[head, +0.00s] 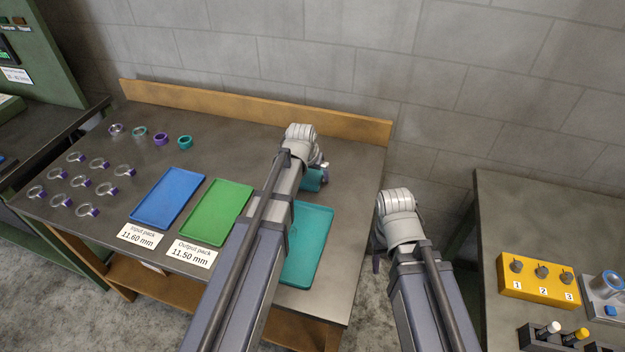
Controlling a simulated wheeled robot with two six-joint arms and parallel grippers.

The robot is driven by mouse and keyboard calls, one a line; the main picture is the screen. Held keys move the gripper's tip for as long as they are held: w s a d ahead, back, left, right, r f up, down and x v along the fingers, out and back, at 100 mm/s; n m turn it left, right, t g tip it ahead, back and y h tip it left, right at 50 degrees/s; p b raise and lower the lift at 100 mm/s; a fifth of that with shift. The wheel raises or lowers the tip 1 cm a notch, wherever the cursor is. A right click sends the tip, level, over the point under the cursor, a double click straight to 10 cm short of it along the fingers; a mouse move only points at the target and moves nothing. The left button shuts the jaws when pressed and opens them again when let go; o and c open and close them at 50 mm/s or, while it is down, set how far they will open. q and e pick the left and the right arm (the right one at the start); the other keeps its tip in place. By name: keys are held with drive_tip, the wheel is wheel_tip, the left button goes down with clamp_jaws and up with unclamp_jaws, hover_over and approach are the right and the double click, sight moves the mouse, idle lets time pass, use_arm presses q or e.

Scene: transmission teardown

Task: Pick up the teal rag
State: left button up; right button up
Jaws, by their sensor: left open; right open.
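A small teal piece (314,181), which looks like the teal rag, lies on the table towards the back right. My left arm's wrist hides part of it, so its full shape cannot be seen. My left gripper (322,167) is mostly hidden behind its own wrist, right by the teal piece; I cannot tell whether they touch. It is open. My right gripper (377,258) is mostly hidden under its wrist, off the table's right edge and apart from the teal piece. It is open.
A larger teal tray (312,240) lies in front, partly behind my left arm. A blue tray (168,197) and a green tray (217,210) lie to its left, with several rings beyond. A low wooden board (240,105) edges the back. Another bench (540,220) stands at right.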

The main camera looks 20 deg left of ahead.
sight(312, 175)
use_arm(q)
drive_tip(key=shift+f, duration=0.15)
idle(0.3)
drive_tip(key=c, duration=1.3)
wheel_tip(312, 175, up, 10)
drive_tip(key=p, duration=1)
drive_tip(key=shift+r, duration=0.25)
drive_tip(key=o, duration=1)
drive_tip(key=shift+c, duration=0.2)
drive_tip(key=c, duration=0.7)
drive_tip(key=shift+o, duration=0.2)
drive_tip(key=shift+s+f, duration=0.1)
drive_tip(key=shift+f, duration=0.05)
